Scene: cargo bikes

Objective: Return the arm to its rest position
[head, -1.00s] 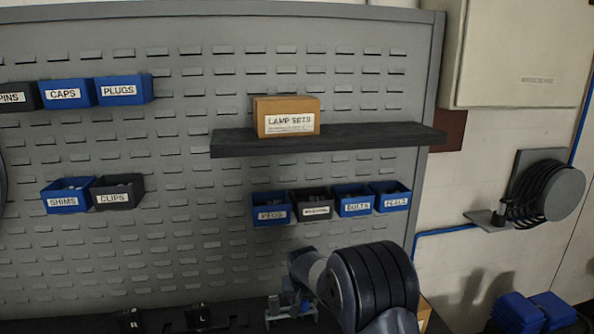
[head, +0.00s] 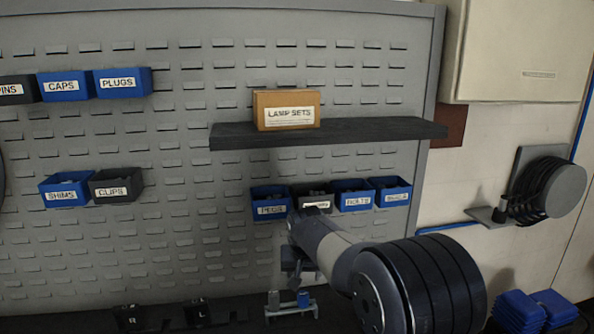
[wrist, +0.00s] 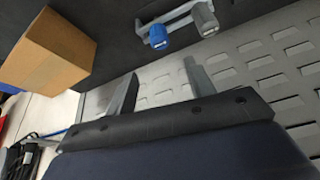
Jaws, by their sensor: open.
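My arm shows in the lower right of the head view, in front of the slotted panel (head: 200,235). My gripper (head: 292,272) hangs below the small bins in that view and is partly hidden by my arm links. In the wrist view my gripper (wrist: 158,88) has its two fingers spread apart, with nothing between them. A small grey rack (wrist: 170,22) with a blue-capped piece (wrist: 157,36) and a grey-capped piece (wrist: 203,18) lies beyond the fingertips, apart from them.
A dark shelf (head: 350,133) carries a LAMP SETS box (head: 287,109). Several bins, such as the PEGS bin (head: 271,204), hang just above my gripper. A cardboard box (wrist: 50,55) is at left in the wrist view.

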